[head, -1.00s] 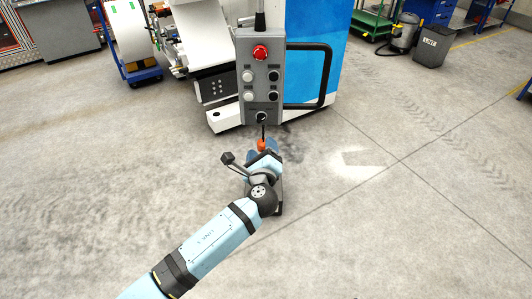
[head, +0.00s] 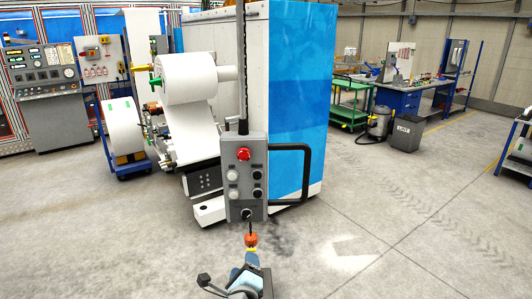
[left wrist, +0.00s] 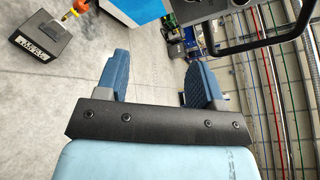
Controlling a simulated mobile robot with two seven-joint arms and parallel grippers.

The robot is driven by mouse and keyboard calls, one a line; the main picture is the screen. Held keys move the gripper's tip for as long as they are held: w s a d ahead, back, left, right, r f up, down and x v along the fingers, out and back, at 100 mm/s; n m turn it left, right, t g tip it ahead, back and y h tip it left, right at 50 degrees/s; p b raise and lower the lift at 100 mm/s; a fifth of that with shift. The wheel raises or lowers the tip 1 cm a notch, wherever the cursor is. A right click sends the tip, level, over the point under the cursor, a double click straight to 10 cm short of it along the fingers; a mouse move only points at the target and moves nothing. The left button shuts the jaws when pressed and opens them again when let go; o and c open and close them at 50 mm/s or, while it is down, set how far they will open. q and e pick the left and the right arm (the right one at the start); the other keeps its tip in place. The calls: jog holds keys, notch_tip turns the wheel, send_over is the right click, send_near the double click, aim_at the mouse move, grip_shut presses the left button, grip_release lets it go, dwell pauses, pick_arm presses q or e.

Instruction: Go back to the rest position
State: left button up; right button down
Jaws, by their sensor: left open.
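My left gripper (head: 250,260) shows at the bottom centre of the head view, below the hanging grey control pendant (head: 232,197). The pendant has a red button on top, several other controls and a black loop handle (head: 306,172) at its right. A small orange piece (head: 251,240) hangs below it, just above my fingertips in the picture; I cannot tell whether they touch. In the left wrist view my two blue fingers (left wrist: 157,82) stand wide apart with nothing between them. A black loop handle (left wrist: 262,42) crosses the top right there. My right gripper is not in view.
Behind the pendant stands a blue and white machine (head: 298,100) with a white roll (head: 187,78). A blue cart (head: 130,165) stands left. A green cart (head: 348,105), a vacuum (head: 379,124) and a grey bin (head: 405,136) stand right. The right foreground floor is clear.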

pick_arm(q)
jog(key=s+a+f+n+g+h, duration=0.1)
jog(key=s+a+f+n+g, duration=0.15)
jog(key=s+f+n, duration=0.4)
jog(key=s+a+f+n+g+h, duration=0.1)
jog(key=s+a+f+n+g, duration=0.2)
jog(key=s+f, duration=0.55)
jog(key=s+a+f+n, duration=0.1)
jog(key=s+a+n, duration=0.3)
jog(key=s+n, duration=0.2)
jog(key=s+a+f+n+h, duration=0.1)
jog(key=s+a+n, duration=0.3)
jog(key=s, duration=0.6)
jog(key=n, duration=0.2)
jog(key=shift+s+a+f+n+h, duration=0.15)
jog(key=shift+s+f+n+h, duration=0.15)
jog(key=shift+n, duration=0.05)
